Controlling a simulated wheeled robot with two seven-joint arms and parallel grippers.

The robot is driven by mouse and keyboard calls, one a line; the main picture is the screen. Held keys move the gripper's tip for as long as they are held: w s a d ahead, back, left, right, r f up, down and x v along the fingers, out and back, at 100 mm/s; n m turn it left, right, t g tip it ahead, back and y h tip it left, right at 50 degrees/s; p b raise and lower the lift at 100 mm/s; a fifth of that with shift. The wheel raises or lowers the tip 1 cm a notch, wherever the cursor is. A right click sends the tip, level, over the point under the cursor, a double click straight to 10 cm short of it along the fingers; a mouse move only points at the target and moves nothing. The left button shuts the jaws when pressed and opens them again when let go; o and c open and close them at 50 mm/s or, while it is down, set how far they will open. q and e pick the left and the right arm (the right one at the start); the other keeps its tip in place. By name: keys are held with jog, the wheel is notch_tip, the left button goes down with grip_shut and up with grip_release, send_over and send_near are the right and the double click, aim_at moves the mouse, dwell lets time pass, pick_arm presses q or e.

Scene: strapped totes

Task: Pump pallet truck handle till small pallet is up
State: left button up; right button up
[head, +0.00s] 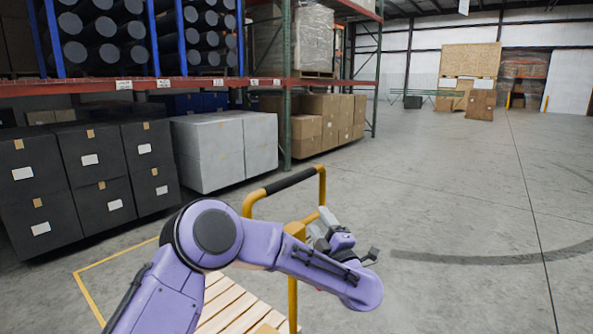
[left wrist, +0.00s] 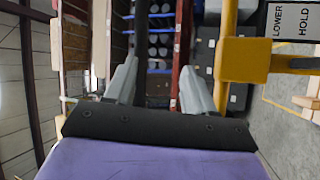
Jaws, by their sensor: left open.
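The pallet truck handle (head: 291,180) is a yellow loop with a black grip along its top bar, standing upright in the middle of the head view. Its yellow post runs down behind my left arm. The wooden pallet (head: 228,302) lies low at the bottom, partly hidden by my arm; its height off the floor cannot be told. My left gripper (head: 322,222) is open beside the handle's right side, below the grip. In the left wrist view its two grey fingers (left wrist: 155,92) are apart, with the yellow handle frame (left wrist: 245,60) to their right. My right gripper is out of view.
A label reading LOWER and HOLD (left wrist: 293,22) shows by the yellow frame. Black boxes (head: 90,180), grey boxes (head: 225,150) and brown cartons (head: 320,120) stand along the rack at left. A yellow floor line (head: 90,297) runs by the pallet. Open concrete floor lies right.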

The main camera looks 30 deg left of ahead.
aim_at(295, 180)
pick_arm(q)
jog(key=w+a+r+n+g+p, duration=0.1)
jog(key=a+r, duration=0.1)
jog(key=a, duration=0.1)
jog(key=w+a+r+n+y+p, duration=0.1)
jog(key=a+r+p, duration=0.1)
jog(key=a+r, duration=0.1)
jog(key=w+a+r+n+g+p, duration=0.1)
jog(key=a+r, duration=0.2)
jog(key=a, duration=0.1)
jog(key=shift+w+a+r+n+g+y, duration=0.15)
jog(key=shift+w+n+g+y, duration=0.15)
jog(key=shift+w, duration=0.1)
jog(key=shift+w+a+p, duration=0.25)
jog(key=shift+a+p, duration=0.05)
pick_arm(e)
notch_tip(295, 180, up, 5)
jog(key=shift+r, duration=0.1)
